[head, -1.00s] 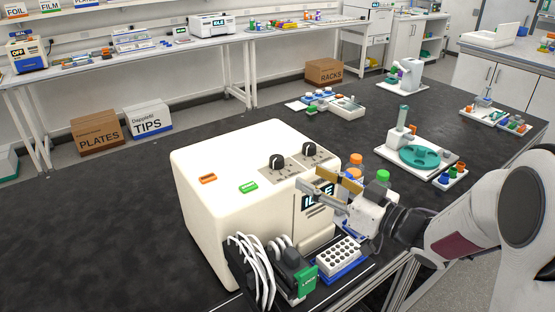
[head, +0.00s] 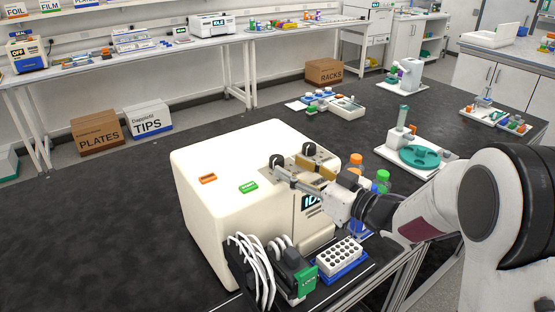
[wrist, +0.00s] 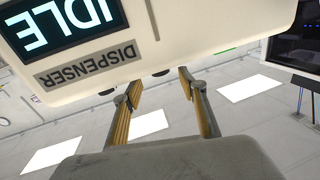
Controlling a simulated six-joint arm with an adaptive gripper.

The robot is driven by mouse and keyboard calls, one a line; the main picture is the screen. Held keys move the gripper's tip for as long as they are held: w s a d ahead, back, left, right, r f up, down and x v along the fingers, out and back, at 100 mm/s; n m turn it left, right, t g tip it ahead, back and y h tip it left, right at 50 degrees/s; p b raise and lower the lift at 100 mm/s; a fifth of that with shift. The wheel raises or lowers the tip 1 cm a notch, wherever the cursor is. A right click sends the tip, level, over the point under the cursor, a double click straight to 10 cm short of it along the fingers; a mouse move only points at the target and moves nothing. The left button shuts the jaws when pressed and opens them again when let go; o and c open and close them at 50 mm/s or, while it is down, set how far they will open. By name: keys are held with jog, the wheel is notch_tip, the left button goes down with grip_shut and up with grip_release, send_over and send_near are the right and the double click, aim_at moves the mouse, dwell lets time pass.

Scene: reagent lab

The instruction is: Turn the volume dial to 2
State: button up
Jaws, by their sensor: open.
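The white dispenser (head: 215,155) stands on the black bench in the head view; its front shows an IDLE display (wrist: 58,25) in the wrist view. Two black dials sit on its top: a left dial (head: 276,160) and a right dial (head: 309,148). I cannot read which is the volume dial, nor their settings. My gripper (head: 289,166) is open, with its fingers over the top's front edge, close to the left dial. In the wrist view the fingers (wrist: 159,82) are apart, with a dark dial edge between their tips. I cannot tell whether they touch it.
An orange button (head: 208,179) and a green button (head: 247,187) lie on the dispenser's top. A white tube rack (head: 339,252), cables and orange- and green-capped bottles (head: 383,175) stand close by. The bench left of the dispenser is clear.

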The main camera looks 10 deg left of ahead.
aim_at(282, 162)
jog(key=shift+x, duration=2.85)
jog(key=c, duration=1.1)
